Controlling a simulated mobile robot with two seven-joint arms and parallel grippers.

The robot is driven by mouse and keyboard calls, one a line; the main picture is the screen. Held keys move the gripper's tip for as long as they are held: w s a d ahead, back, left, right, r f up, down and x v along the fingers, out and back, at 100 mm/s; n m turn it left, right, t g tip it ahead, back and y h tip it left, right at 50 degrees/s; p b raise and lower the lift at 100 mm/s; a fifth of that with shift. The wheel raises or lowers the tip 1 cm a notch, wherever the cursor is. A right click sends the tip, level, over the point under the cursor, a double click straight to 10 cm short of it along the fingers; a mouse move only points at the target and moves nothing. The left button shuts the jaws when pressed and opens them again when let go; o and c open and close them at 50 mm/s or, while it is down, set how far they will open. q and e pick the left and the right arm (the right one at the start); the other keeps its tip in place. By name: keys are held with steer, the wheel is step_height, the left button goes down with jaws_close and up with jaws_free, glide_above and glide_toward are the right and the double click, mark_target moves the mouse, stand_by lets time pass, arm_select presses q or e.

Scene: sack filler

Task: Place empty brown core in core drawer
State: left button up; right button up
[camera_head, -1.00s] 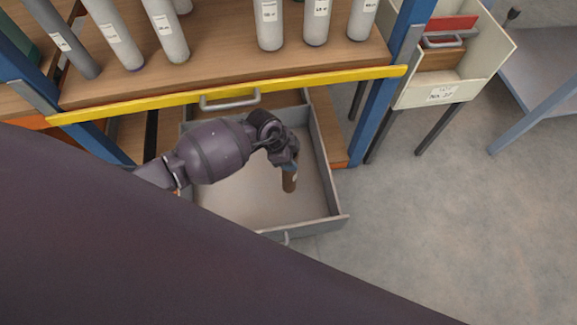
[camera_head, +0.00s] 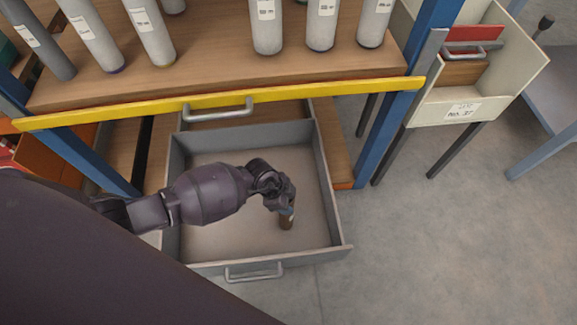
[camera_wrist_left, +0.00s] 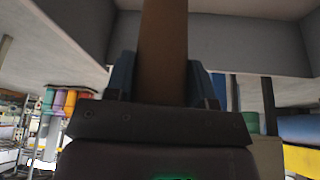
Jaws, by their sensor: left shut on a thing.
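The brown core (camera_head: 287,221) is a short brown cylinder, held upright or nearly so below my left gripper (camera_head: 284,205). The gripper is shut on its upper end. In the left wrist view the core (camera_wrist_left: 163,45) stands between the two fingers (camera_wrist_left: 165,85). The grey core drawer (camera_head: 225,267) is pulled out below the workbench, with a pale, empty-looking floor. The core is over the drawer's right half, inside its walls as seen from above. I cannot tell whether its lower end touches the floor. My right gripper is not in view.
A wooden shelf (camera_head: 220,75) with a yellow front rail (camera_head: 300,99) and several grey rolls overhangs the drawer's back. Blue posts (camera_head: 400,120) flank it. A cream bin (camera_head: 470,108) stands at the right. The floor at right is clear.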

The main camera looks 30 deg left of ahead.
arm_select(q)
steer(key=shift+f, duration=0.5)
steer(key=o, duration=1.1)
